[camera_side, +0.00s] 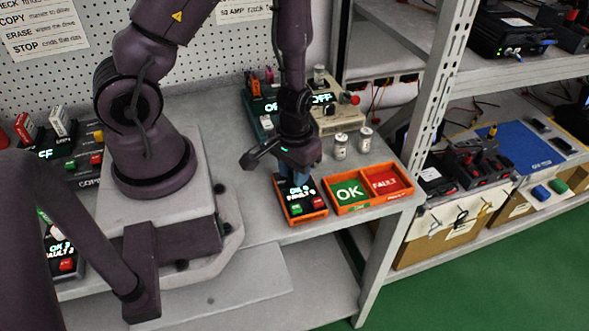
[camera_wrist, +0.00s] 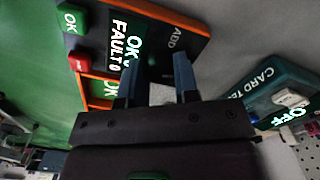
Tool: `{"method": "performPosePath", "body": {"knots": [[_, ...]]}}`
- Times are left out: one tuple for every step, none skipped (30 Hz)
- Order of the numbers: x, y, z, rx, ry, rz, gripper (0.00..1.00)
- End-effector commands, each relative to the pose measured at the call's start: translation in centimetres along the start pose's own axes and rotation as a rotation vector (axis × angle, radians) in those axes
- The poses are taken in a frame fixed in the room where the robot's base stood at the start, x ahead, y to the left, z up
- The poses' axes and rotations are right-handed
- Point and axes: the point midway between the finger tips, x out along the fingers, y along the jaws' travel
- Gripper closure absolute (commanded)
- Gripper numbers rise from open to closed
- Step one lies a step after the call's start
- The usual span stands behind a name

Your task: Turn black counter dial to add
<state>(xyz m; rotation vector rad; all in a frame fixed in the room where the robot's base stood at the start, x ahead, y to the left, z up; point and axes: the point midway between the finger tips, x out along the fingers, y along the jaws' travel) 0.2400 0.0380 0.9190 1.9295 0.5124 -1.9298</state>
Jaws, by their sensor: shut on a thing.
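The black counter (camera_side: 302,203) stands in an orange surround on the bench, with a lit OK / FAULT display, a green button and a red button. In the wrist view the counter (camera_wrist: 158,22) shows its display reading FAULT 0 and the word ADD on its dark face. My gripper (camera_side: 284,180) points down over the counter's back part. Its blue fingers (camera_wrist: 158,62) are shut on the counter's dial, close to the ADD label. The dial is mostly hidden by the fingers, so I cannot tell which way it points.
An orange tray with green OK (camera_side: 349,191) and red FAULT (camera_side: 386,182) sections sits right of the counter. Two small jars (camera_side: 341,146) stand behind it. A card tester (camera_wrist: 275,92) reading OFF is nearby. A shelf post (camera_side: 420,130) rises at the right.

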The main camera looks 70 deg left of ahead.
Motion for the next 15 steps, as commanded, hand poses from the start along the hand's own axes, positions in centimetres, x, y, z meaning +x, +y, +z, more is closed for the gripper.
{"method": "performPosePath", "body": {"knots": [[-0.07,-0.01,0.01,-0.035,0.000,0.000,0.95],[-0.07,0.00,0.01,-0.058,0.000,0.000,0.95],[-0.07,-0.01,0.01,-0.086,0.000,0.000,0.95],[-0.07,0.00,0.01,-0.106,0.000,0.001,0.95],[-0.07,-0.01,0.01,-0.124,0.000,0.000,0.95],[-0.07,-0.01,0.01,-0.147,0.000,0.000,0.95],[-0.07,-0.01,0.01,-0.162,0.000,0.000,0.95],[-0.07,-0.01,0.01,-0.179,0.000,0.001,0.95],[-0.07,-0.01,0.01,-0.196,0.000,0.001,0.95],[-0.07,-0.01,0.01,-0.209,0.000,0.001,0.95],[-0.07,-0.01,0.01,-0.221,0.000,0.001,0.95],[-0.07,-0.01,0.01,-0.233,0.000,0.000,0.95],[-0.07,-0.01,0.01,-0.242,0.000,0.001,0.95],[-0.07,-0.01,0.01,-0.250,0.000,0.000,0.95],[-0.07,-0.01,0.01,-0.259,0.000,0.000,0.95]]}}
